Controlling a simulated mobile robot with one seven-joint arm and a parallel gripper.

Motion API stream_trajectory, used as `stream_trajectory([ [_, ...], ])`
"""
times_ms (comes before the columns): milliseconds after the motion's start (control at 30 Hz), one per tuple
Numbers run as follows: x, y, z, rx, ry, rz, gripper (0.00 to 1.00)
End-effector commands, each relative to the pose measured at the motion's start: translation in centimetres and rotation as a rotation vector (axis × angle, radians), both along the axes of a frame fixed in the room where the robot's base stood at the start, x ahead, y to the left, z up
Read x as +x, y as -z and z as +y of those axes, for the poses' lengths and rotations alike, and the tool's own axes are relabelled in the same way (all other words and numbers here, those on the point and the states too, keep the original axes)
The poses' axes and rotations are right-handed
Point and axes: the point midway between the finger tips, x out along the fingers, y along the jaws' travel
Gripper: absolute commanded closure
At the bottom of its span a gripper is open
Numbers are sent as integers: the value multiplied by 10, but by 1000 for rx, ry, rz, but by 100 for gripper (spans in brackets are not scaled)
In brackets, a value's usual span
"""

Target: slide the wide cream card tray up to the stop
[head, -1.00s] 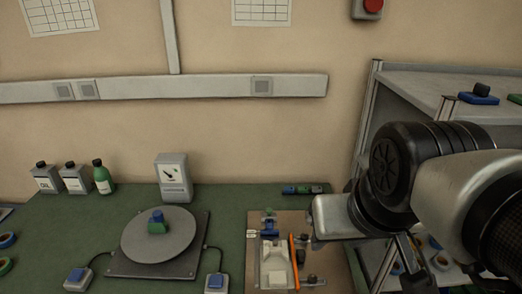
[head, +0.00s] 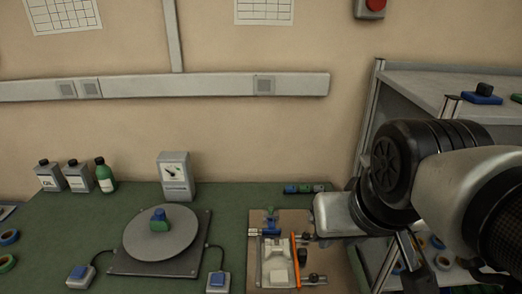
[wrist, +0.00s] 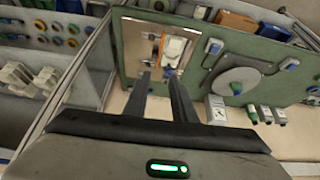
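The cream card tray (head: 277,267) lies flat on a brown board (head: 258,219) at the front of the green bench; it also shows in the wrist view (wrist: 174,47). A thin orange strip (head: 296,262) runs along its right side. A blue fitting (head: 271,229) stands beyond its far end, with a gap between. I cannot tell which part is the stop. My gripper (wrist: 160,76) shows in the wrist view with its two fingers apart and nothing between them. It is clear of the tray. In the head view my arm hides the bench to the right.
A dark knob (head: 303,257) and metal clamps sit right of the strip. A grey turntable (head: 142,235) with a blue-and-green piece stands left of the board. A meter (head: 175,176) and bottles (head: 105,175) stand along the wall. A shelf rack (head: 425,88) stands right.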

Motion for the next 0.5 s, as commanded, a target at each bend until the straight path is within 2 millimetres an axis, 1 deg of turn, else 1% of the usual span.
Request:
stream_trajectory([
  [33, 4, 3, 2, 7, -5, 16, 85],
  [100, 14, 11, 7, 22, -12, 45, 97],
  [133, 20, 16, 10, 30, -16, 63, 100],
  [167, 26, 22, 13, 38, -20, 82, 100],
  [267, 50, 49, 26, 64, -30, 157, 100],
  [367, 70, 84, 39, 78, -34, 231, 100],
  [400, 77, 99, 44, 81, -33, 261, 100],
  [467, 86, 123, 51, 79, -31, 304, 100],
  [500, 91, 140, 55, 75, -27, 332, 100],
])
